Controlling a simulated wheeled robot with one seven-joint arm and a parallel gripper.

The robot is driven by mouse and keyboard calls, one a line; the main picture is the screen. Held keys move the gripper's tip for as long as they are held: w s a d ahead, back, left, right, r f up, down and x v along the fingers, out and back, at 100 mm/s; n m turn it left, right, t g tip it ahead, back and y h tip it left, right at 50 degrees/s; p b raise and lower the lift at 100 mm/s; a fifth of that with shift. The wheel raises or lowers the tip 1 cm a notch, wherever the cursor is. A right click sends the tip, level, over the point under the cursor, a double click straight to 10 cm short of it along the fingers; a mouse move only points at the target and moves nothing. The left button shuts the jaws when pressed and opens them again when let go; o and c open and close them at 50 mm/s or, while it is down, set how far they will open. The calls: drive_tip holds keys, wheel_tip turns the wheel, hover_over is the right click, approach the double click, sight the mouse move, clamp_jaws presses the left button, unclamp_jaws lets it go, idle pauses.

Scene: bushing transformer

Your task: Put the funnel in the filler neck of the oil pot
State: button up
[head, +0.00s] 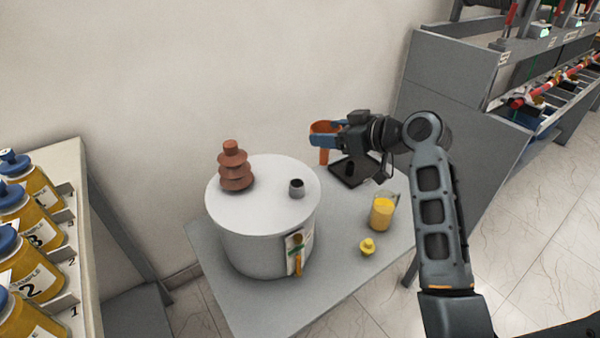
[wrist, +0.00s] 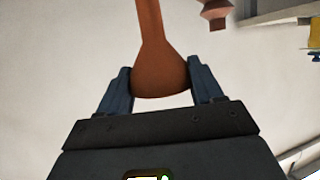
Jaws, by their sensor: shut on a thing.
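The orange-brown funnel (head: 324,128) is held in my gripper (head: 325,140), to the right of the oil pot and above the table. In the wrist view the funnel (wrist: 160,62) sits between the two blue fingers of my gripper (wrist: 160,88), which are shut on its wide part; its stem points to the top of that picture. In the head view the stem hangs downward. The oil pot (head: 262,235) is a light grey cylinder on the table. Its filler neck (head: 297,187), a short grey tube with a dark opening, stands on the lid's right side, apart from the funnel.
A ribbed brown bushing (head: 235,168) stands on the lid's left. A jug of yellow liquid (head: 382,212), a small yellow object (head: 367,247) and a dark tray (head: 350,174) are on the grey table (head: 330,290). A shelf of sample bottles (head: 30,235) is at left.

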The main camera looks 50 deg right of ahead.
drive_tip(key=shift+w+a+f+p, duration=0.1)
drive_tip(key=shift+w+a+f, duration=0.7)
drive_tip(key=shift+f, duration=0.55)
drive_tip(key=shift+w+a+f+p, duration=0.15)
drive_tip(key=shift+w+a+f, duration=0.4)
drive_tip(key=shift+a+f, duration=0.6)
drive_tip(key=shift+w+a+f+p, duration=0.1)
drive_tip(key=shift+w+a+f, duration=0.6)
drive_tip(key=shift+f, duration=0.85)
drive_tip(key=shift+f, duration=0.15)
drive_tip(key=o, duration=1)
drive_tip(key=shift+s+r, duration=0.1)
drive_tip(key=shift+r, duration=0.15)
drive_tip(key=b+v, duration=0.1)
drive_tip(key=v, duration=1)
drive_tip(key=shift+s+a+r, duration=0.1)
drive_tip(key=shift+s+r, duration=0.05)
drive_tip(key=shift+s, duration=0.2)
